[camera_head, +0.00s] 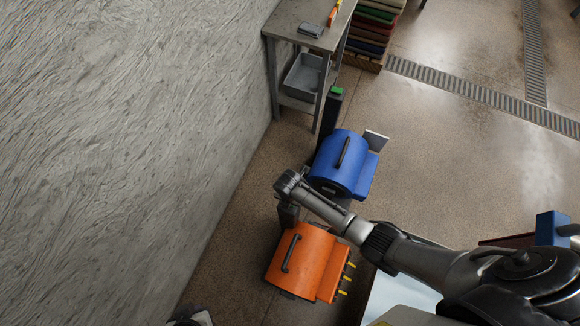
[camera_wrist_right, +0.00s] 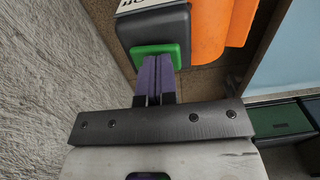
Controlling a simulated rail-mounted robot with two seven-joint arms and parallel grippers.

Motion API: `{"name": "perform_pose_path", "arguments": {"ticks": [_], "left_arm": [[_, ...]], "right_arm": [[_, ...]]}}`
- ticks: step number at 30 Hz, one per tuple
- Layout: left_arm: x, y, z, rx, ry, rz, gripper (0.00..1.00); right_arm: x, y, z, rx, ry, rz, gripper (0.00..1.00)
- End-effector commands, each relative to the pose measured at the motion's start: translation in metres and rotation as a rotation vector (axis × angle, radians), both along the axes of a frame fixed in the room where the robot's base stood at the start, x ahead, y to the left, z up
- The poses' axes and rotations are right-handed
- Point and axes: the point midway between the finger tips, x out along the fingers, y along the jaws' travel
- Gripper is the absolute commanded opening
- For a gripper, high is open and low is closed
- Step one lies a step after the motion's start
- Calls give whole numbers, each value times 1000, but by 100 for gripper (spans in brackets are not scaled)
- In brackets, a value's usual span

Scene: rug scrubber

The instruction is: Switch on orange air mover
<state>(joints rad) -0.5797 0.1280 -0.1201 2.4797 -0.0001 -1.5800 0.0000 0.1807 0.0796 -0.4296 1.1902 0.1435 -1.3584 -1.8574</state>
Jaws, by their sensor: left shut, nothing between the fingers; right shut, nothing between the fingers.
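The orange air mover (camera_head: 302,258) stands on the floor in the lower middle of the head view, with a black handle on top. Its dark switch post (camera_head: 288,215) rises beside it, mostly under my right arm. In the right wrist view, the dark switch box (camera_wrist_right: 165,25) carries a green button (camera_wrist_right: 145,51). My right gripper (camera_wrist_right: 158,58) is shut and empty, its purple fingertips over the button's face; I cannot tell whether the button is pressed in. The orange housing (camera_wrist_right: 212,35) is beside it. My left gripper (camera_head: 190,318) shows only partly at the bottom edge, shut and away from the mover.
A blue air mover (camera_head: 340,163) stands just beyond, with its own post topped by a green button (camera_head: 337,91). A metal table (camera_head: 285,20) with a grey bin (camera_head: 303,77) stands against the rough wall (camera_head: 120,120). Open floor lies to the upper right.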

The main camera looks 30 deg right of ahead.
Motion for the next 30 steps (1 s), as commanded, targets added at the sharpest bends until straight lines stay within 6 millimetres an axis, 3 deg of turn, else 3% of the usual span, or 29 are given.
{"name": "perform_pose_path", "arguments": {"ticks": [11, 21, 30], "left_arm": [[0, -4, 54, -12, 0, 9, 0], [0, -4, 57, -12, 0, 9, 0], [0, -1, 60, -4, 0, 2, 0]], "right_arm": [[3, -1, 48, -1, -1, -8, 0], [13, 7, 107, 0, -4, -7, 0], [16, 9, 133, 0, 0, -8, 0]]}}
